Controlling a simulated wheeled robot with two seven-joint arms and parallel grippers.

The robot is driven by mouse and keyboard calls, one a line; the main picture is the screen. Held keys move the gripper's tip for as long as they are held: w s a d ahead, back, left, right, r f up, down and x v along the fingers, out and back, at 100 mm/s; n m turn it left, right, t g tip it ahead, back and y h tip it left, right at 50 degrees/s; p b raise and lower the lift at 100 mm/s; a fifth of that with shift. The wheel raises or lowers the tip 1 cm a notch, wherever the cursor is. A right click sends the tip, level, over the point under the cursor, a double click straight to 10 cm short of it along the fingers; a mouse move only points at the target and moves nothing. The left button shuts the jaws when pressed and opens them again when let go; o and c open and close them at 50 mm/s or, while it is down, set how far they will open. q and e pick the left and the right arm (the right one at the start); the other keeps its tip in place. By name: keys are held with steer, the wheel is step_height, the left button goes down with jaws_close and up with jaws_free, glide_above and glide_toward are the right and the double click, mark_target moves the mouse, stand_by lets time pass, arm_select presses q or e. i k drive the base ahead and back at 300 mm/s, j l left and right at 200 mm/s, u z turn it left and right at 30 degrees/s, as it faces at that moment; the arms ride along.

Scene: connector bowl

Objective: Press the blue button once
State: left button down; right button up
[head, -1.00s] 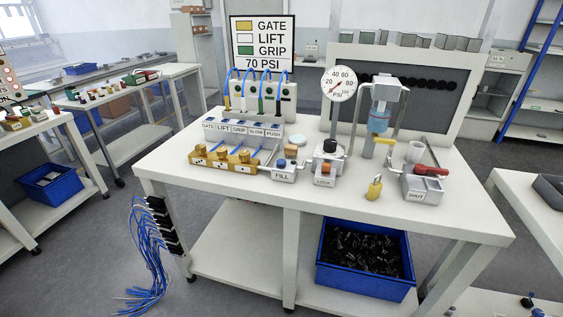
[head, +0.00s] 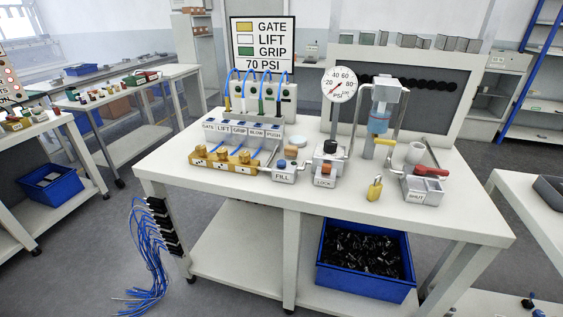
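I cannot clearly pick out a blue button in the head view. A row of labelled modules, GATE, LIFT, GRIP, BLOW and PUSH (head: 240,131), stands behind brass fittings (head: 222,160). A clear bluish bowl (head: 378,121) hangs under a grey regulator. Neither of my grippers is in view.
A round gauge (head: 339,85) stands on a post behind the LOCK block. A brass padlock (head: 375,188) and a red-handled valve block labelled SHUT (head: 422,190) are at right. A blue bin (head: 366,286) sits below. Blue tubes hang at the bench's left end.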

mark_target(280, 163)
steer(key=i+j, duration=0.3)
steer(key=j, duration=0.15)
steer(key=i+j, duration=0.3)
steer(key=j, duration=0.15)
steer(key=z, duration=1.75)
